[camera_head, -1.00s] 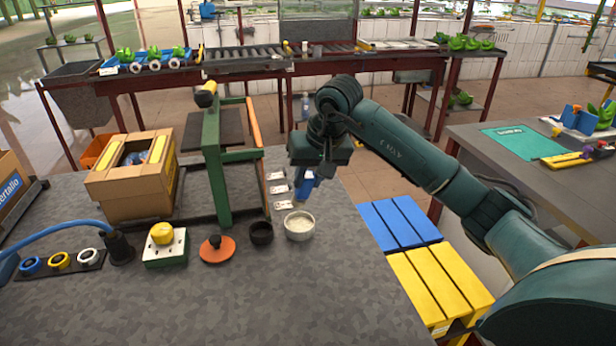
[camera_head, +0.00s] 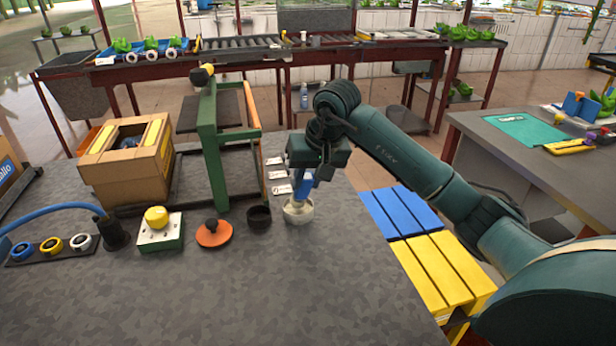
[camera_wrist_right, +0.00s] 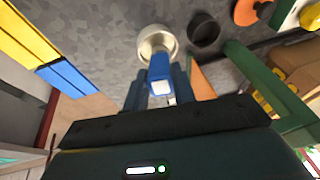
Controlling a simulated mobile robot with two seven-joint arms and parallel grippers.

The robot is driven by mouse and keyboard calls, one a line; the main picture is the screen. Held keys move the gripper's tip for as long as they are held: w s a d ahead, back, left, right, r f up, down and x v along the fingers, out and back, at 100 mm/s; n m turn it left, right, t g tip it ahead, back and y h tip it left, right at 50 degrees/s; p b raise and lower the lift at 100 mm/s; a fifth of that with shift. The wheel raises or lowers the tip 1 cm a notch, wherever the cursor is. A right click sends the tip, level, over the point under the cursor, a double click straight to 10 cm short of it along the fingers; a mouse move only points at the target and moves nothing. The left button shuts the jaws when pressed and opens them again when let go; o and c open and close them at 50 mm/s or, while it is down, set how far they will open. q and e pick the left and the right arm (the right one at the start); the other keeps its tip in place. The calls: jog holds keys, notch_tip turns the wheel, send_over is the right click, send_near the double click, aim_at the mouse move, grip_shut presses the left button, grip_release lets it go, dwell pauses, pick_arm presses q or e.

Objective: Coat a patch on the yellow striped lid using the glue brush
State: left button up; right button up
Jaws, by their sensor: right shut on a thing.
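My right gripper (camera_head: 308,172) is shut on a blue-handled brush (camera_head: 304,187) and points down over the table. The brush's lower end is at the small pale bowl (camera_head: 298,214); its tip is hidden. In the right wrist view the blue handle (camera_wrist_right: 160,72) reaches into or just over the bowl's mouth (camera_wrist_right: 157,38). A yellow slatted top with dark stripes (camera_head: 430,272), which seems to be the yellow striped lid, lies beyond the table's right edge, below the arm. My left gripper is not in view.
A black cup (camera_head: 258,217), an orange disc with a knob (camera_head: 214,234) and a yellow-buttoned box (camera_head: 160,230) stand left of the bowl. A green frame (camera_head: 210,150) rises behind. Blue slats (camera_head: 400,212) adjoin the yellow ones. The front of the table is clear.

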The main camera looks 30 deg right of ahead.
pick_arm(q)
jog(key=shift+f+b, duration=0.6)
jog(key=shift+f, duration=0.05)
pick_arm(e)
jog(key=shift+f, duration=0.75)
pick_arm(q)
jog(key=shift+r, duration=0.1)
pick_arm(e)
jog(key=shift+r, duration=0.1)
dwell(0.4)
